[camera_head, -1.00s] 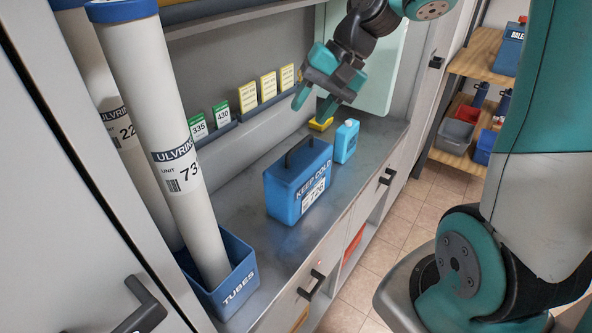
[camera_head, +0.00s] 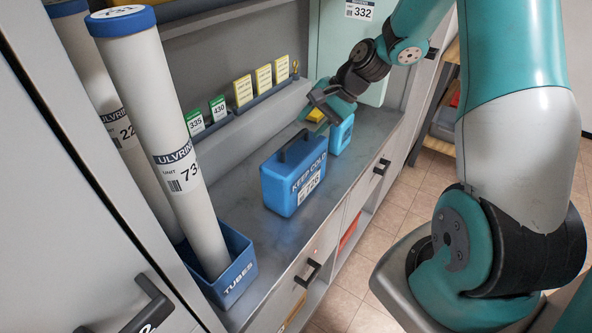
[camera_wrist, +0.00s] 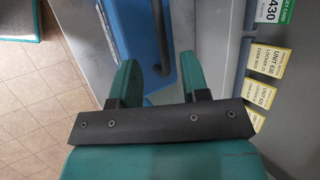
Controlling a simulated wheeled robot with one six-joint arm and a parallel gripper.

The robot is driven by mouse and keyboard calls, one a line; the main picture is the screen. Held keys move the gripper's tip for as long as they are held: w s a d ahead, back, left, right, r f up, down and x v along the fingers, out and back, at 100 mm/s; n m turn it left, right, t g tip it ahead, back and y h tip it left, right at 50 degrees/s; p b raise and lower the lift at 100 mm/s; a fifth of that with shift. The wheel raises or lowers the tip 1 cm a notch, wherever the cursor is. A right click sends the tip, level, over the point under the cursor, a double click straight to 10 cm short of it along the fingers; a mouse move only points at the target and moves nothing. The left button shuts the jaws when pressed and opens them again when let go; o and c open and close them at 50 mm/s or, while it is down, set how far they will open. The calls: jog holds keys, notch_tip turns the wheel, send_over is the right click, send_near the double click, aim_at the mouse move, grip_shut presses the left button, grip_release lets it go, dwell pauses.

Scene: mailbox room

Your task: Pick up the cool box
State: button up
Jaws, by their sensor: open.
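The cool box (camera_head: 291,181) is a blue box labelled "KEEP COLD" and "726", with a dark handle (camera_head: 293,146) on top. It stands upright on the grey counter. My gripper (camera_head: 312,121) is above and just behind its far right end, tilted down. In the wrist view my gripper (camera_wrist: 162,80) has its two teal fingers apart with nothing held between them. The cool box (camera_wrist: 135,45) lies beyond the fingertips there, and its dark handle (camera_wrist: 160,35) runs between the finger lines. Whether a finger touches the box cannot be told.
Tall tubes (camera_head: 178,140) stand in a blue "TUBES" bin (camera_head: 233,270) at left. Card racks (camera_head: 262,94) line the back wall. The counter (camera_head: 240,212) left of the box is bare.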

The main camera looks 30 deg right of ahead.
aim_at(297, 137)
jog(key=shift+a+p+x, duration=0.2)
jog(key=shift+p+x, duration=0.55)
jog(key=shift+x, duration=2)
jog(key=shift+s+r, duration=0.1)
grip_shut()
